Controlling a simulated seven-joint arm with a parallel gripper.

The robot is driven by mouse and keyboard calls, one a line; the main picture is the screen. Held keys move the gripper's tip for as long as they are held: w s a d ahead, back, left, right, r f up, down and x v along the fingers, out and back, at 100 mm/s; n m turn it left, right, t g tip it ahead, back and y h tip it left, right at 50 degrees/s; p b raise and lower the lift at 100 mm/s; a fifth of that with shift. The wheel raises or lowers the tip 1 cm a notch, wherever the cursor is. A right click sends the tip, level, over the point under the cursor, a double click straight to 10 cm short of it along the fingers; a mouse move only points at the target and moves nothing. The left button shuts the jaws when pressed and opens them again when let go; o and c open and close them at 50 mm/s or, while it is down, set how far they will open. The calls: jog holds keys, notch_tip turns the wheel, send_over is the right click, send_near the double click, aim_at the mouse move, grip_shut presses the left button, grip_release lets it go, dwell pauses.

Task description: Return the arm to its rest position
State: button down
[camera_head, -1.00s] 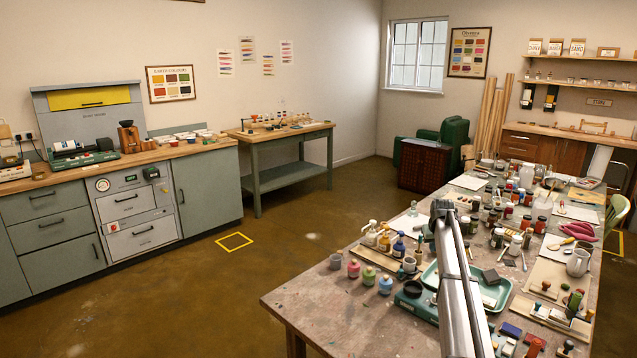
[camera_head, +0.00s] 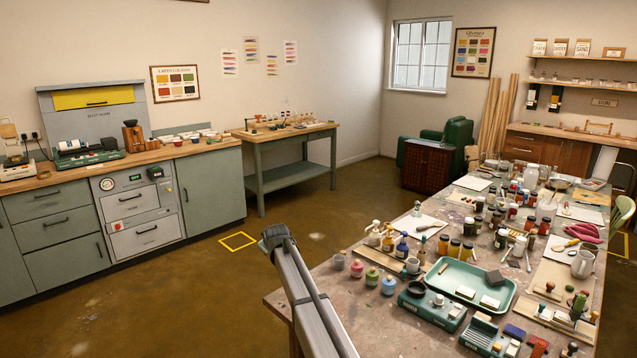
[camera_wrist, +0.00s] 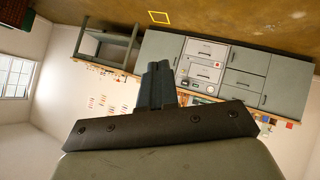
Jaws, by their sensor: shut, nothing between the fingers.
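My gripper (camera_wrist: 155,85) shows in the wrist view with its dark fingers together and nothing between them. It points toward the grey cabinets (camera_wrist: 200,65), which appear tilted and upside down there. The gripper itself cannot be made out in the head view. No task object is in the grip.
A cabinet counter (camera_head: 160,153) and a workbench (camera_head: 283,132) stand along the back wall. The brown floor between is open, with a yellow square (camera_head: 238,241).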

jog(key=s+a+f+n+y, duration=0.15)
jog(key=s+a, duration=0.25)
jog(key=a, duration=0.4)
jog(key=s+a+f+n+y, duration=0.1)
jog(key=s+a+f, duration=0.1)
jog(key=s+a, duration=0.4)
notch_tip(320, 180, down, 5)
jog(key=s, duration=0.1)
jog(key=s+d+f+m+g+h, duration=0.2)
jog(key=s+d+f+m+g, duration=0.15)
jog(key=s+d+f, duration=1.05)
jog(key=s+d+f+m+g+h, duration=0.3)
jog(key=s+d+f, duration=0.7)
jog(key=d+f, duration=0.8)
jog(key=s+d+f+m+g, duration=0.1)
jog(key=s+d+f+g, duration=0.3)
jog(key=s, duration=0.5)
jog(key=s+d+f+m+g, duration=0.1)
jog(key=s+d+f, duration=0.4)
jog(key=s, duration=0.5)
jog(key=s+d+m+g, duration=0.2)
jog(key=s+d, duration=0.1)
jog(key=s, duration=0.8)
jog(key=s+d+m+g, duration=0.1)
jog(key=s+d+g, duration=0.2)
jog(key=s, duration=0.9)
jog(key=shift+s+d+r+m, duration=0.2)
jog(key=shift+d+r+m, duration=0.25)
jog(key=shift+d, duration=0.3)
